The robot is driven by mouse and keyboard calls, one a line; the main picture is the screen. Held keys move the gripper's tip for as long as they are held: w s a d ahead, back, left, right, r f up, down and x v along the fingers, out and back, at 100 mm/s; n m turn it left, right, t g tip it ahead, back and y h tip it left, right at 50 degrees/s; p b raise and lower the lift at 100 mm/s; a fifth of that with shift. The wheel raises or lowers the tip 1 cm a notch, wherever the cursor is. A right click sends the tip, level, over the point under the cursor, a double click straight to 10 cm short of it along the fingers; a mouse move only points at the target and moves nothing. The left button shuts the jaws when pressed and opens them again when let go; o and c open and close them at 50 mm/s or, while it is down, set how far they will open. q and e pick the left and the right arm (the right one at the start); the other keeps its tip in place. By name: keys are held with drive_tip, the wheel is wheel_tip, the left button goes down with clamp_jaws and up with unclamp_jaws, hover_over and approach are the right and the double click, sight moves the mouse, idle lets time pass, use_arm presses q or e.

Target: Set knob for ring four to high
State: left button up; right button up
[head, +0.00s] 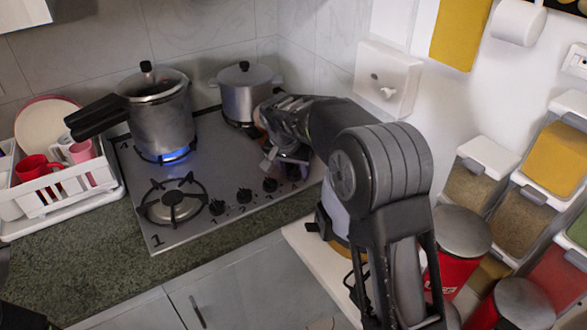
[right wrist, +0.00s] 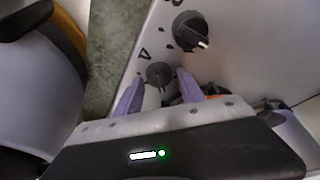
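The stove (head: 180,225) has a row of dark knobs along its front edge. In the right wrist view the knob beside the printed 4 (right wrist: 158,74) is small, round and dark. My right gripper (right wrist: 159,80) has its two purple fingers on either side of that knob, with a gap seeming to show on each side. In the head view my right gripper (head: 287,160) is over the right end of the knob row and partly covers it. Whether the fingers touch the knob, and its exact setting, are hard to tell. My left gripper cannot be made out.
A pressure cooker (head: 160,115) stands over a lit blue flame. A smaller pot (head: 245,92) stands at the back right, close to my right arm. Another knob (right wrist: 190,30) is near the fingers. A white dish rack (head: 65,195) is at left; red canisters (head: 455,270) are at right.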

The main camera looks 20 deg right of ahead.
drive_tip(key=shift+o, duration=0.9)
drive_tip(key=shift+r, duration=0.1)
drive_tip(key=b+v, duration=0.1)
drive_tip(key=v, duration=0.6)
drive_tip(key=shift+r, duration=0.25)
drive_tip(key=shift+s+a, duration=0.1)
drive_tip(key=shift+s, duration=0.05)
